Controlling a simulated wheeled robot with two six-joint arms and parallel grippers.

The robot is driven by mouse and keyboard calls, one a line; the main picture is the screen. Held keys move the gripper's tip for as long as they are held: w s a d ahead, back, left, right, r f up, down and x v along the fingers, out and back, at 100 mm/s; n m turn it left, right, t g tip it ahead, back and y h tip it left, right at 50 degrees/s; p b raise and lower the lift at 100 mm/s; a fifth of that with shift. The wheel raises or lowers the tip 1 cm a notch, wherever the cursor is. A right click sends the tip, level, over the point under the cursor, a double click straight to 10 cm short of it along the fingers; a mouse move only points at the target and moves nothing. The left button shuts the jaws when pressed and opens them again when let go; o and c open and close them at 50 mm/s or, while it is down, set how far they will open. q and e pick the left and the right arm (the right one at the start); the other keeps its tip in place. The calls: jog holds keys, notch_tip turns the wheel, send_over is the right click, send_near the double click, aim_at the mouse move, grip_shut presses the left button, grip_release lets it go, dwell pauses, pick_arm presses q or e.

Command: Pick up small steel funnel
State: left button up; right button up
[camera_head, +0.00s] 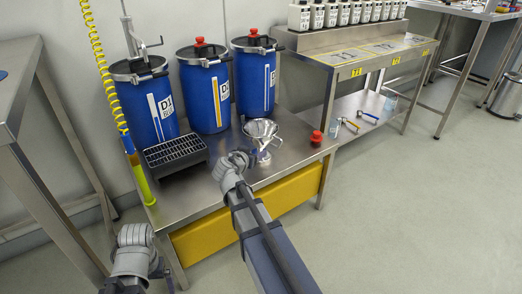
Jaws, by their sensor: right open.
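A shiny steel funnel shape (261,129) with a wide round mouth is on the steel bench, right of the black grate. More bright metal shows just below it, close to my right gripper; I cannot tell whether this is its spout or a separate smaller funnel. My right gripper (242,158) is open and reaches over the bench from the lower right, just left of and in front of this metal. I see no grip on anything. My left gripper (136,238) is low at the left, off the bench's front left corner; its jaws are too unclear to read.
Blue drums (208,97) line the back of the steel bench (196,195). A black grate tray (176,152) lies at the left and a red-topped item (316,137) at the right. A yellow-green post (141,180) stands at the left edge. A higher table (370,55) stands behind right.

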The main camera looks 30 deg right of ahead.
aim_at(259, 149)
jog(key=shift+f+b+x, duration=0.15)
jog(key=shift+b+x, duration=0.75)
jog(key=shift+x, duration=1.05)
jog(key=shift+f+b+x, duration=0.2)
jog(key=shift+b+x, duration=0.65)
jog(key=shift+x, duration=1.1)
jog(key=shift+s+r, duration=0.1)
jog(key=shift+s, duration=0.1)
jog(key=shift+a, duration=0.1)
grip_shut()
